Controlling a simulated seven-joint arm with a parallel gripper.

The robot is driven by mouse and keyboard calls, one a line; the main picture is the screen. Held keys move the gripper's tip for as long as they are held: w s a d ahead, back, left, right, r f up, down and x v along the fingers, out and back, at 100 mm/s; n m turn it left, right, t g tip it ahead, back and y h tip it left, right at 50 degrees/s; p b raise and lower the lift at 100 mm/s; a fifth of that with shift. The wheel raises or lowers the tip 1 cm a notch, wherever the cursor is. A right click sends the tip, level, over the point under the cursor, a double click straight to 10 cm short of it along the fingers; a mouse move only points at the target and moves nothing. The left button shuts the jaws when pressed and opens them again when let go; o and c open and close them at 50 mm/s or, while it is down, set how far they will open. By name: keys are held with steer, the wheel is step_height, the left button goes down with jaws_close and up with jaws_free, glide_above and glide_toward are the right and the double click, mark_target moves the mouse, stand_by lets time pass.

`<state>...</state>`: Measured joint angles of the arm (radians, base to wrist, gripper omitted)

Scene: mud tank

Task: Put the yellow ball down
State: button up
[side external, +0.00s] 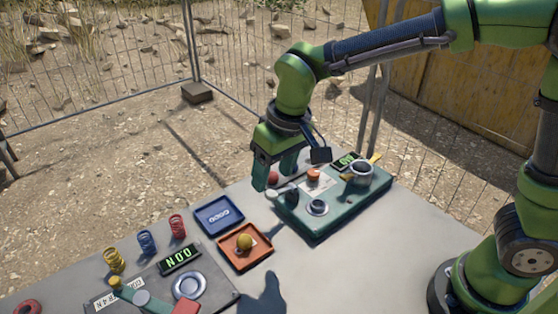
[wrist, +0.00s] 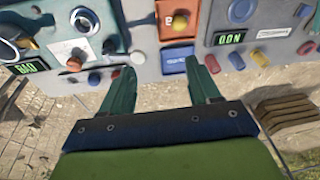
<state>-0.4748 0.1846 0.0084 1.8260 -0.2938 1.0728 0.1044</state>
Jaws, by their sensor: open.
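The yellow ball (side external: 244,242) rests in the orange tray (side external: 232,261) on the grey table. In the wrist view the ball (wrist: 179,22) shows inside the orange tray (wrist: 178,8) near the top edge. My gripper (side external: 274,174) is raised beyond the tray, above the far side of the table beside the green device. Its fingers are spread with nothing between them. In the wrist view the open gripper (wrist: 161,78) is well apart from the ball.
A blue tray (side external: 219,216) lies beyond the orange one. The green device (side external: 318,221) with a cup (side external: 361,173) stands right. Red (side external: 177,226), blue (side external: 147,242) and yellow (side external: 113,260) coils and a grey panel (side external: 222,290) are left. A red ball (side external: 273,178) shows near my fingers.

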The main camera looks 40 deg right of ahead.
steer(key=s+d+r+m+t, duration=0.2)
steer(key=s+d+r, duration=0.1)
steer(key=s+d, duration=0.3)
steer(key=s+d+r+m+t+y, duration=0.1)
steer(key=s+d+r+m+t, duration=0.2)
steer(key=s+d, duration=0.4)
steer(key=d, duration=0.3)
steer(key=shift+s, duration=0.25)
steer(key=shift+r, duration=0.1)
